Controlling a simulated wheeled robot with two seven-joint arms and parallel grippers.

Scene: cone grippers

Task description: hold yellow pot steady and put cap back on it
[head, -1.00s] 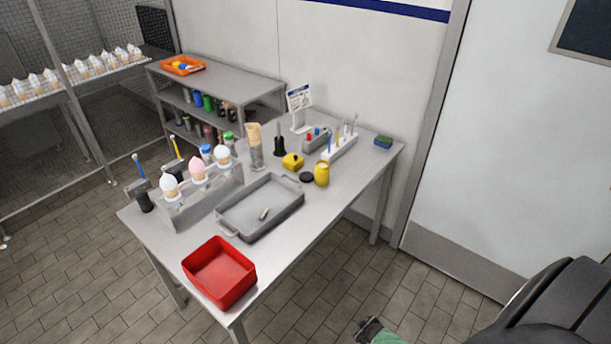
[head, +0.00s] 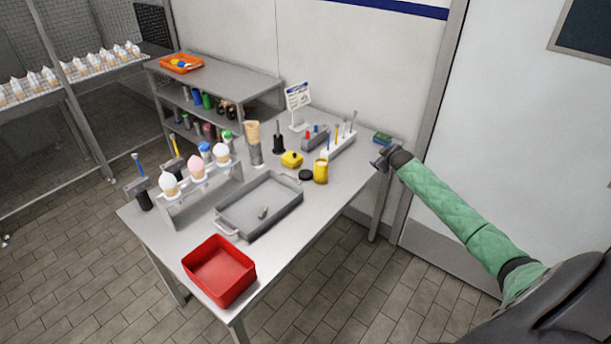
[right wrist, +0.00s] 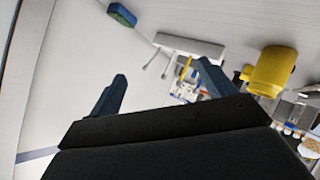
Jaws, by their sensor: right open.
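The yellow pot (head: 321,171) stands upright on the metal table, right of the grey tray. A dark round cap (head: 306,175) lies flat on the table just left of it. The pot also shows at the right of the right wrist view (right wrist: 271,72). My right gripper (head: 378,163) is at the table's right edge, to the right of the pot and apart from it. Its two fingers (right wrist: 160,85) are spread and hold nothing. My left gripper does not show.
A yellow box with a dark knob (head: 292,159) sits behind the cap. A white holder with upright tools (head: 340,146) and a blue-green sponge (head: 383,138) are near the back right. A grey tray (head: 232,222), a red bin (head: 220,270) and an ice-cream rack (head: 205,193) fill the left.

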